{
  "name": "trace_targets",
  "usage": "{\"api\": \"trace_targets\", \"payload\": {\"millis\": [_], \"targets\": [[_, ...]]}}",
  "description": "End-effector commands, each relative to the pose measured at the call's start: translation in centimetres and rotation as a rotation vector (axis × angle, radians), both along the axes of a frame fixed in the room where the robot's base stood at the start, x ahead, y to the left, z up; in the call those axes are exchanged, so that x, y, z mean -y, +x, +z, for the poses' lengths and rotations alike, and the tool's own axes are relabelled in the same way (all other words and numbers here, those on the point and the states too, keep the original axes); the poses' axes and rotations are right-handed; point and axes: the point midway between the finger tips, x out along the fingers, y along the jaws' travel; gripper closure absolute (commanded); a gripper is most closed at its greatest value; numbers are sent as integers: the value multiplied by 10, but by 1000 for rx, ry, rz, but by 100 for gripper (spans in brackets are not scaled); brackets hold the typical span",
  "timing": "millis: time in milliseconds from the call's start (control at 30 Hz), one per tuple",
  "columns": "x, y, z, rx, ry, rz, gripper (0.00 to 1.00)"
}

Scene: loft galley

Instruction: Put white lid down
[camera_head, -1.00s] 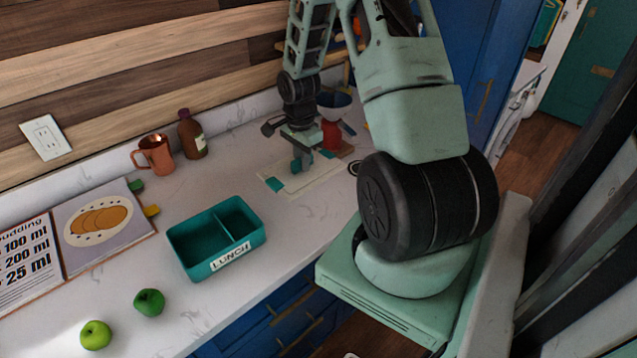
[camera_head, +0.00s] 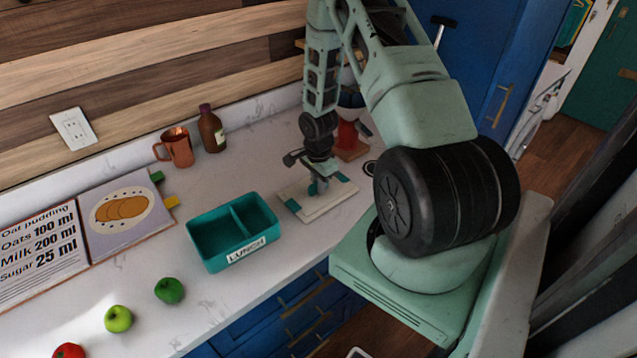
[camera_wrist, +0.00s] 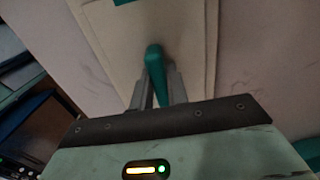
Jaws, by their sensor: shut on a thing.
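The white lid (camera_head: 327,205) is a flat, pale rectangle with teal patches at its ends and a teal handle. In the head view it is at or just above the counter, to the right of the teal lunch box; I cannot tell whether it touches. My gripper (camera_head: 319,188) is over the lid's middle, shut on its handle. In the wrist view the lid (camera_wrist: 190,45) fills the upper middle, and the teal handle (camera_wrist: 155,65) stands between the fingers of my gripper (camera_wrist: 156,90). The open lunch box (camera_head: 215,250) has two compartments, both looking empty.
A copper mug (camera_head: 178,148) and a brown bottle (camera_head: 212,132) stand by the wall. A recipe book (camera_head: 120,215) lies open at left. Green apples (camera_head: 118,319) and a red fruit (camera_head: 69,351) are near the front. A red-based appliance (camera_head: 348,135) stands behind my arm.

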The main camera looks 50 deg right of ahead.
Motion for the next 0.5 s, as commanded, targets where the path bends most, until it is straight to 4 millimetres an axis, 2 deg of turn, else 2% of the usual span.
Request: {"api": "trace_targets", "payload": {"millis": [167,200,267,500], "targets": [[0,0,-4,0,0,-1,100],[0,0,-4,0,0,-1,78],[0,0,-3,0,0,-1,62],[0,0,-3,0,0,-1,62]]}}
